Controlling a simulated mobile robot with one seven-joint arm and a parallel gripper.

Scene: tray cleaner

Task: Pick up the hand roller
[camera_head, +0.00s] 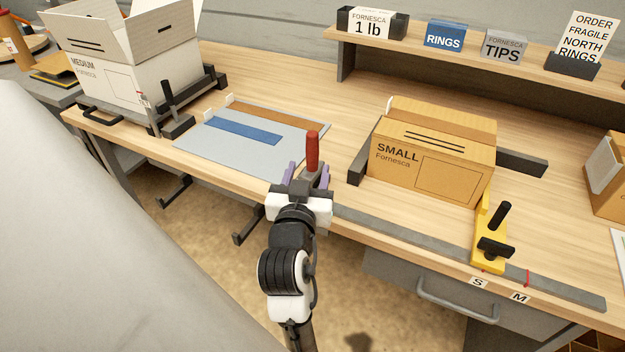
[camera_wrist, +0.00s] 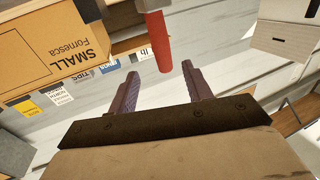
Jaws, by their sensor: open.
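The hand roller shows as a red handle (camera_head: 312,150) that stands upright at the front edge of the workbench, above my gripper. Its lower part is hidden behind the gripper in the head view. My gripper (camera_head: 307,172) is open, with its purple fingers spread to either side of the handle's line. In the wrist view the red handle (camera_wrist: 163,45) lies ahead, with its free end close to the gap between the fingertips (camera_wrist: 160,70). It is not gripped, and I cannot tell whether it touches a finger.
A grey mat (camera_head: 213,153) with a blue strip lies left of the handle. A small closed box (camera_head: 440,160) stands right, and an open medium box (camera_head: 140,85) stands at the left. A yellow tool (camera_head: 488,250) sits at the front right. Bare wood lies behind the handle.

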